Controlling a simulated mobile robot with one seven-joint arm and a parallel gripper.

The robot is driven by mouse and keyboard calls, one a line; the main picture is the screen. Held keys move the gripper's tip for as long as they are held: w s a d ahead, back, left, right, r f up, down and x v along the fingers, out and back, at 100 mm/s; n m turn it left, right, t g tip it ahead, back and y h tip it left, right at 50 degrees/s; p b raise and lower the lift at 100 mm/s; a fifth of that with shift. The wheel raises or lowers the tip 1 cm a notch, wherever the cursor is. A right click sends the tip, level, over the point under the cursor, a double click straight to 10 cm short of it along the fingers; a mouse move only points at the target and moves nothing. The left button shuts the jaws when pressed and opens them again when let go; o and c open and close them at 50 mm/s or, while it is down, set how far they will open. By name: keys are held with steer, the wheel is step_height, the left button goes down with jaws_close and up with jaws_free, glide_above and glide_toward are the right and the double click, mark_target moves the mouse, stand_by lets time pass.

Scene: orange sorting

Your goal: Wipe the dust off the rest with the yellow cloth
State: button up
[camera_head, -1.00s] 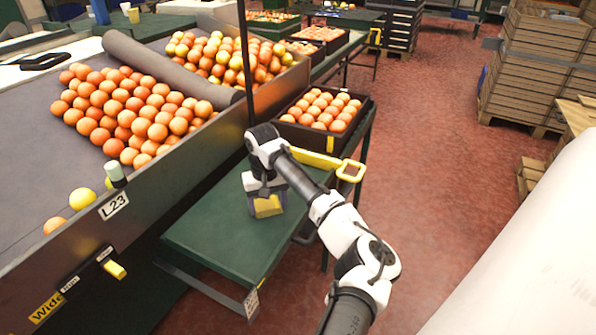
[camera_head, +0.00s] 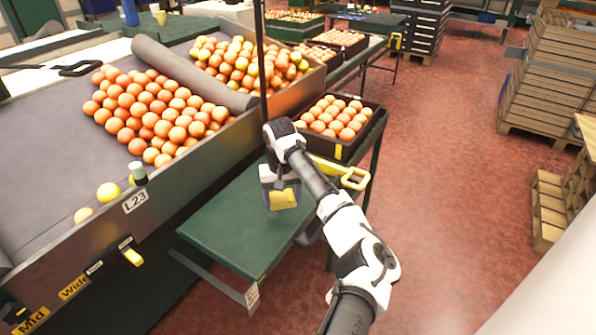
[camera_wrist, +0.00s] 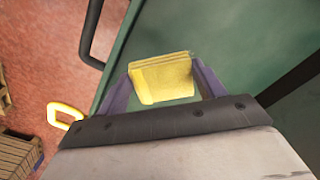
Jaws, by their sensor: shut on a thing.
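The yellow cloth (camera_head: 284,198) is a folded pad between the fingers of my gripper (camera_head: 280,190), over the green rest (camera_head: 225,235). In the wrist view the cloth (camera_wrist: 162,80) sits between the two purple fingers of my gripper (camera_wrist: 163,85), which is shut on it. The green surface of the rest (camera_wrist: 200,35) lies behind and around the cloth. I cannot tell whether the cloth touches the rest. No dust can be made out on the part of the rest that shows. The far part of the rest is hidden by my arm.
A dark crate of oranges (camera_head: 340,150) stands beyond my gripper, with a yellow handle (camera_head: 352,180) near my arm. A sloped bin with oranges (camera_head: 120,200) borders the rest on the left. A thin dark post (camera_head: 262,60) rises close behind my gripper.

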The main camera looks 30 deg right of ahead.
steer(key=shift+r+p, duration=0.85)
steer(key=shift+r, duration=0.4)
steer(key=shift+a, duration=0.1)
